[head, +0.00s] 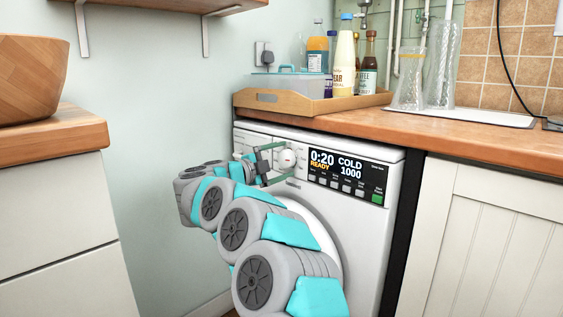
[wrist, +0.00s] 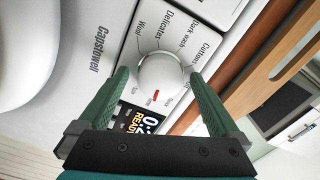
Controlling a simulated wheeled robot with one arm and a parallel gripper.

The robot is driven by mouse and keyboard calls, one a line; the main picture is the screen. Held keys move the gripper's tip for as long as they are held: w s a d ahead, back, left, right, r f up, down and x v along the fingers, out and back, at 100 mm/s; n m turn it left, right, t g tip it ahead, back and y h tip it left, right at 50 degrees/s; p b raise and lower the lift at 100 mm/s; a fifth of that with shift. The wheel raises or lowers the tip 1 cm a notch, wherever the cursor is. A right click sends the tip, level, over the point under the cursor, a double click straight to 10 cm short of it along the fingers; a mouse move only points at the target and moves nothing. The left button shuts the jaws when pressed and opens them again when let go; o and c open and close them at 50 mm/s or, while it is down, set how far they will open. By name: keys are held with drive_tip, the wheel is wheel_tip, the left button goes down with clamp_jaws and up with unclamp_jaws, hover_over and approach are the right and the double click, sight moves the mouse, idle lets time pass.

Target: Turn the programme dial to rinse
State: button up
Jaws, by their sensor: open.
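The programme dial (head: 287,157) is a round white knob on the washing machine's (head: 365,225) front panel. In the wrist view the dial (wrist: 160,72) has a red mark at its lower edge, on the display side. Wool, Delicates, Dark wash and Cottons are printed around its far side; the small labels near the red mark are too blurred to read. My gripper (wrist: 159,76) is open, with one green finger on each side of the dial; whether they touch it I cannot tell. The display (head: 348,175) reads 0:20, READY, COLD, 1000.
A row of buttons (head: 335,183) lies under the display. A wooden counter (head: 470,130) overhangs the machine and carries a tray (head: 270,103) of bottles and two tall glasses (head: 440,75). A cabinet (head: 50,220) stands at the left.

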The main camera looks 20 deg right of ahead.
drive_tip(key=v, duration=0.7)
drive_tip(key=shift+a, duration=0.35)
drive_tip(key=shift+s, duration=0.1)
